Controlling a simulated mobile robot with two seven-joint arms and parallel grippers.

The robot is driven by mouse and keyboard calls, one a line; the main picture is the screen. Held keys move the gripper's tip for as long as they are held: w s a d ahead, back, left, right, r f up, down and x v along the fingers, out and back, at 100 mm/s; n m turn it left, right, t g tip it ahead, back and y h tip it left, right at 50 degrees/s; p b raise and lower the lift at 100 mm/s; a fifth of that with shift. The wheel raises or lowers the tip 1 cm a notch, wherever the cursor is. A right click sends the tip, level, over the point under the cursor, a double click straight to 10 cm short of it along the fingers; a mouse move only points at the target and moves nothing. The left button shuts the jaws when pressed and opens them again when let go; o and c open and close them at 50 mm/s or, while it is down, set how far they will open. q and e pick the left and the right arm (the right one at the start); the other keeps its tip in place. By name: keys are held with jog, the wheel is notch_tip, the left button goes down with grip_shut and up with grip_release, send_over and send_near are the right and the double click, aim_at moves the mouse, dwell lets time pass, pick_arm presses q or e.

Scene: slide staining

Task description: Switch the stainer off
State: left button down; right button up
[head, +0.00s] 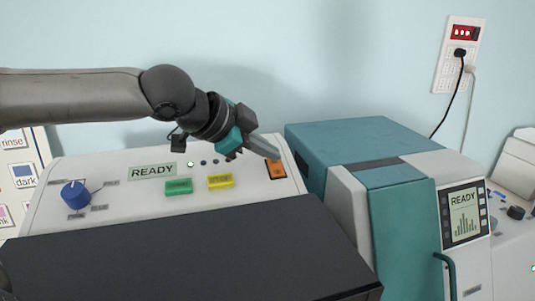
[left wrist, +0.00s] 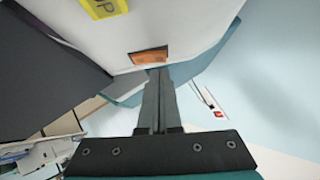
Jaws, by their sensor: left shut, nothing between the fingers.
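The stainer (head: 120,228) is a white machine with a dark front cover and a sloping panel whose label reads READY. An orange rocker switch (head: 276,169) sits at the panel's right end; it also shows in the left wrist view (left wrist: 148,56). My left gripper (head: 274,152) is shut and empty, its fingertips at the upper edge of the orange switch. In the left wrist view the fingertips (left wrist: 158,70) lie just below the switch; I cannot tell whether they touch it. Which way the switch is set is too small to tell. My right gripper is not in view.
The panel also holds a blue knob (head: 74,194), a green button (head: 178,187) and a yellow button (head: 220,181). A teal and white machine (head: 405,200) with a READY screen stands close on the right. A wall socket (head: 459,55) with plugged cords is behind it.

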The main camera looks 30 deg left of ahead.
pick_arm(q)
jog(key=shift+w+a+f, duration=0.15)
jog(key=shift+f, duration=0.3)
jog(key=shift+w+a+p, duration=0.1)
jog(key=shift+p, duration=0.6)
jog(key=shift+f, duration=0.15)
jog(key=shift+b, duration=0.3)
jog(key=shift+s+d+f, duration=0.15)
jog(key=shift+s+d, duration=0.35)
jog(key=shift+d, duration=0.1)
